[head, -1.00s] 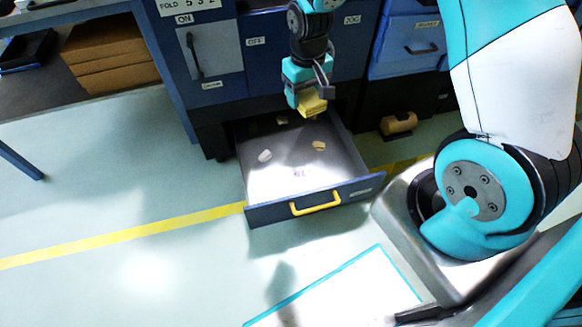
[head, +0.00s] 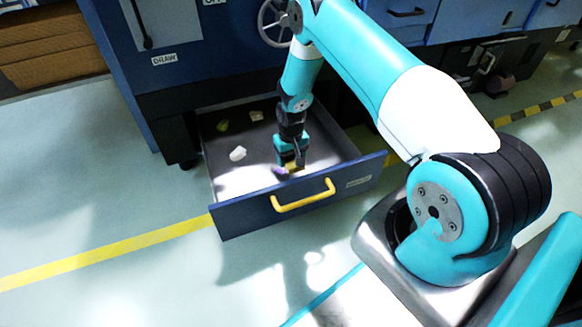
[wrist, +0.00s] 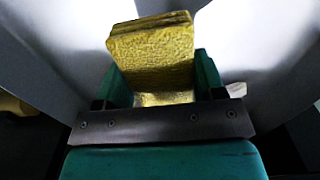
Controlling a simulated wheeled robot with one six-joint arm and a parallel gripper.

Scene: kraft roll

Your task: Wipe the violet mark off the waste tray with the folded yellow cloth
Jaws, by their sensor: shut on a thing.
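The waste tray (head: 228,186) is a pulled-out drawer with a dark blue front and a yellow handle. My gripper (head: 291,163) reaches down into it near its front. In the wrist view my gripper (wrist: 160,95) is shut on the folded yellow cloth (wrist: 152,52), which sticks out past the fingers. In the head view only a small part of the cloth (head: 293,168) shows. A bit of the violet mark (head: 279,171) shows just left of the gripper; the rest is hidden. I cannot tell whether the cloth touches the tray floor.
A white crumpled scrap (head: 238,154) lies in the tray's left part. A pale scrap (head: 256,115) and a greenish one (head: 223,126) lie towards the back. The tray walls and blue front (head: 240,218) surround the gripper. The cabinet (head: 180,60) stands behind.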

